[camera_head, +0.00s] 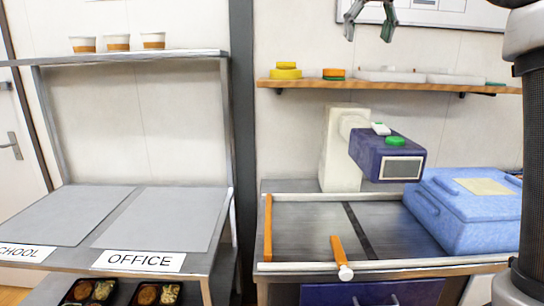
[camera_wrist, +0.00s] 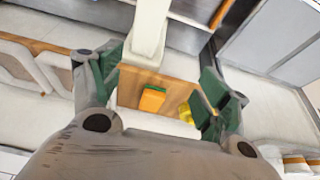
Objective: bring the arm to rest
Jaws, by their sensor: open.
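My gripper (camera_head: 371,18) shows at the top of the head view, in front of the wall and above the wooden shelf. Its fingers are spread and nothing is between them. In the wrist view my gripper (camera_wrist: 155,90) is open, with its green-padded fingers apart. The shelf with an orange item (camera_wrist: 152,99) shows beyond the fingers, not held. Part of my arm runs down the right edge of the head view.
Below are a blue box (camera_head: 462,212), a dark blue device (camera_head: 388,155) and a steel counter (camera_head: 310,230) with orange bars. The wooden shelf (camera_head: 390,86) holds yellow and orange items. At left, a rack has bare grey mats (camera_head: 160,218), an OFFICE label and cups (camera_head: 117,43) on top.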

